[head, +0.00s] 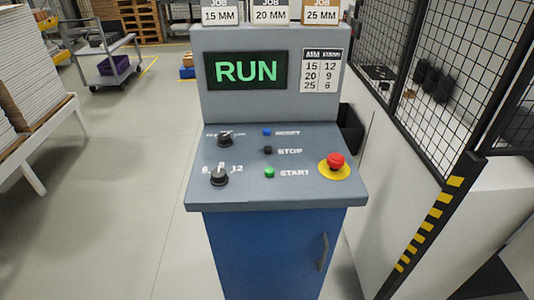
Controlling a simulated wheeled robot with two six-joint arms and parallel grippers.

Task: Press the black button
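The black button (268,150) sits on the sloped top of the grey control panel (300,190), with the label STOP to its right. It lies between a blue button (267,132) above it and a green button (270,172) labelled START below it. The screen (246,70) on the panel's upright back reads RUN in green. Neither of my grippers shows in the head view, and nothing covers the black button.
A red mushroom button (336,161) on a yellow disc stands at the panel's right. Two black knobs, an upper one (225,138) and a lower one (219,177), are at its left. A mesh fence (440,90) stands on the right. Open floor (140,180) lies left.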

